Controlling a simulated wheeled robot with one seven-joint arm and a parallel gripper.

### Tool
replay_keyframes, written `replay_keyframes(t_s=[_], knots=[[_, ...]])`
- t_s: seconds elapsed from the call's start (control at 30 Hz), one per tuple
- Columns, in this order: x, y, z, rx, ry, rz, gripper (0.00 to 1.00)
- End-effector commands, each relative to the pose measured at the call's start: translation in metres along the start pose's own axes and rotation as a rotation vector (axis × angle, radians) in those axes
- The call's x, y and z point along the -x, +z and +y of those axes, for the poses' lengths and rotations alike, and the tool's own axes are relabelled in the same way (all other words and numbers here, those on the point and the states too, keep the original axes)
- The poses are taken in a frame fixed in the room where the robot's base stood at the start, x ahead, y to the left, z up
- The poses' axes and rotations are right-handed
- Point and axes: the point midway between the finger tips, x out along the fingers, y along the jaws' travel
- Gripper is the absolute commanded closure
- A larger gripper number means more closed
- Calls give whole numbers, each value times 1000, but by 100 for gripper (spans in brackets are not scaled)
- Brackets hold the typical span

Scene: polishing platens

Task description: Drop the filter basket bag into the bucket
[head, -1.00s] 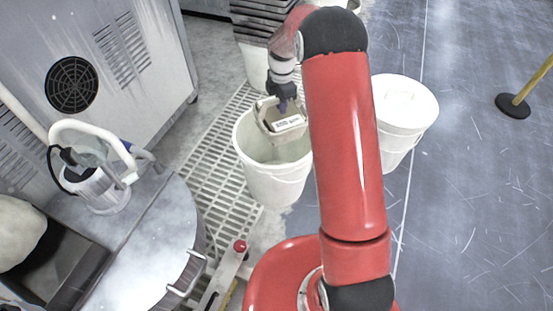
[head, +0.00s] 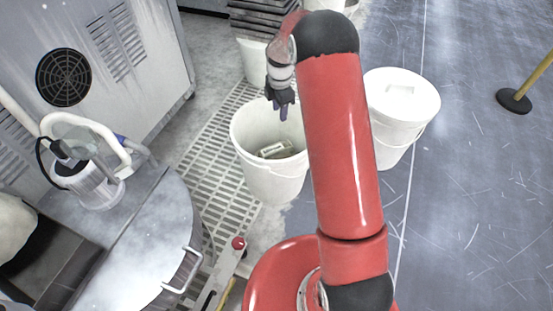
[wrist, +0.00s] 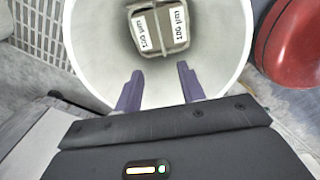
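The filter basket bag (head: 276,149) is a beige-grey bag with white labels, and it lies inside the white bucket (head: 262,182). In the wrist view the bag (wrist: 159,27) sits inside the bucket's wall (wrist: 86,48), with two labels that read "100 µm". My gripper (head: 281,108) is above the bucket opening, apart from the bag. In the wrist view my gripper (wrist: 159,88) has its two purple fingers spread wide with nothing between them. In the head view my red arm hides the bucket's right edge.
A lidded white bucket (head: 402,105) stands to the right. Dark stacked trays (head: 262,22) rest on another bucket behind. A grey cabinet (head: 105,75) and a round drum (head: 150,255) with a handle are at left. The floor at right is open, with a yellow post (head: 533,84).

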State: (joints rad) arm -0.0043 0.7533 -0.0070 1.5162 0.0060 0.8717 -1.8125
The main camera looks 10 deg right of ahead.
Motion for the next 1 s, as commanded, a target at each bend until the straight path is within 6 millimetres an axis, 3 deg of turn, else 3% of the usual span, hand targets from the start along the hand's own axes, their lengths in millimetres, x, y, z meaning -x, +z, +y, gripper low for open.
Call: replay_keyframes(t_s=[0.27,0.7,1.0], knots=[[2,0,0,0,0,0,61],[67,0,0,0,2,-1,61],[78,0,0,0,0,0,61]])
